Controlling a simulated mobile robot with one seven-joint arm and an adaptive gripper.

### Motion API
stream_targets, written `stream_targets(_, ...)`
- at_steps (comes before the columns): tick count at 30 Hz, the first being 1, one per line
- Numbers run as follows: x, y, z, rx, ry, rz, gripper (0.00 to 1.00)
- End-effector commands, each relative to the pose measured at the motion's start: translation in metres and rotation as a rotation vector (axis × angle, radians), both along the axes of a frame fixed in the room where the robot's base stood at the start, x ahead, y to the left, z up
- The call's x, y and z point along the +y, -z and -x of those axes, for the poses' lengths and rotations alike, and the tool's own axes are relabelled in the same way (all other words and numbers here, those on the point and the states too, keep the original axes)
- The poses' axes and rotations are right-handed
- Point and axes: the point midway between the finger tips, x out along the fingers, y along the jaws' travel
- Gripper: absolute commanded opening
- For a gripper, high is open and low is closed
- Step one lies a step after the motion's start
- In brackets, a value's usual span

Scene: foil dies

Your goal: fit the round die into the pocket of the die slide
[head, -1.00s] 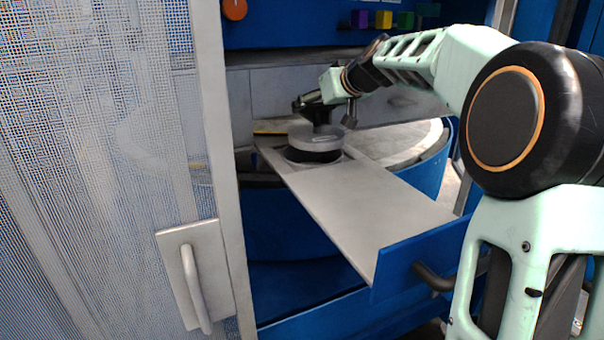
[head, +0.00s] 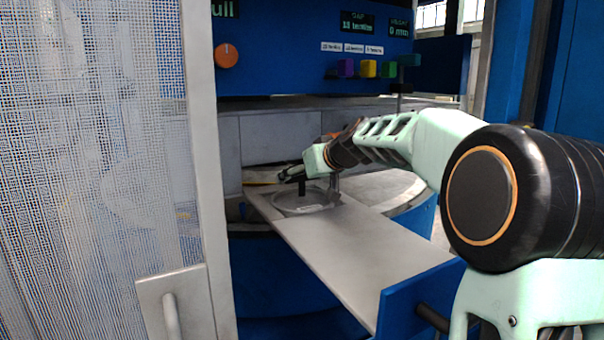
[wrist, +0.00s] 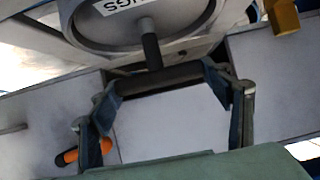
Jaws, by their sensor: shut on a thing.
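The round die (head: 292,206) is a grey disc with an upright dark post and a crossbar handle. In the head view it lies low in the die slide (head: 355,245), at the inner end, with its top about level with the plate. I cannot tell if it is fully seated, and the pocket is hidden under it. My gripper (head: 301,179) is over the die. In the wrist view its two fingers (wrist: 163,78) are shut on the dark crossbar of the die (wrist: 90,25), whose face carries a partly cut-off white label.
The slide is pulled out, with a blue front (head: 405,295) and a dark handle. A mesh door (head: 95,150) stands at the left. A blue panel with an orange knob (head: 227,56) and coloured blocks (head: 369,69) is behind. The outer slide plate is clear.

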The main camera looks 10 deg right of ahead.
Motion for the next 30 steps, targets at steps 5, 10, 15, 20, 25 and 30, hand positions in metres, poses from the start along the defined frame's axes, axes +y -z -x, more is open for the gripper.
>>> stream_targets(5, 0.000, 0.020, -0.001, -0.007, 0.003, -0.002, 0.14)
stream_targets(10, 0.000, 0.029, -0.001, -0.007, 0.003, -0.001, 0.14)
stream_targets(15, 0.000, 0.028, -0.001, -0.007, 0.002, 0.000, 0.14)
stream_targets(20, 0.000, 0.033, 0.000, 0.001, 0.000, -0.001, 0.84)
stream_targets(25, 0.000, 0.033, 0.000, 0.001, 0.000, -0.001, 0.89)
stream_targets(30, 0.000, 0.032, 0.000, 0.001, 0.000, -0.001, 0.89)
